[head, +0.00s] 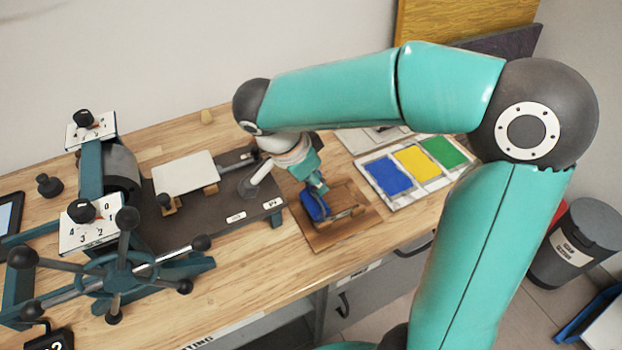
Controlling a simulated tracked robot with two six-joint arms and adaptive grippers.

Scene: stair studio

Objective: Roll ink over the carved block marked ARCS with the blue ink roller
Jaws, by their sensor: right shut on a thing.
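My right gripper (317,186) reaches down over the wooden bench and is shut on the blue ink roller (313,208). The roller's blue drum is low over a brown wooden board (320,242) with a carved block (345,196) on it. I cannot tell whether the drum touches the block. No ARCS marking can be read from here, and the roller and gripper hide part of the block. My left gripper is not in view.
An ink slab with blue (387,177), yellow (415,162) and green (444,150) patches lies right of the board. A printing press (135,185) with a spoked wheel fills the left bench. A grey bin (577,240) stands on the floor at right.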

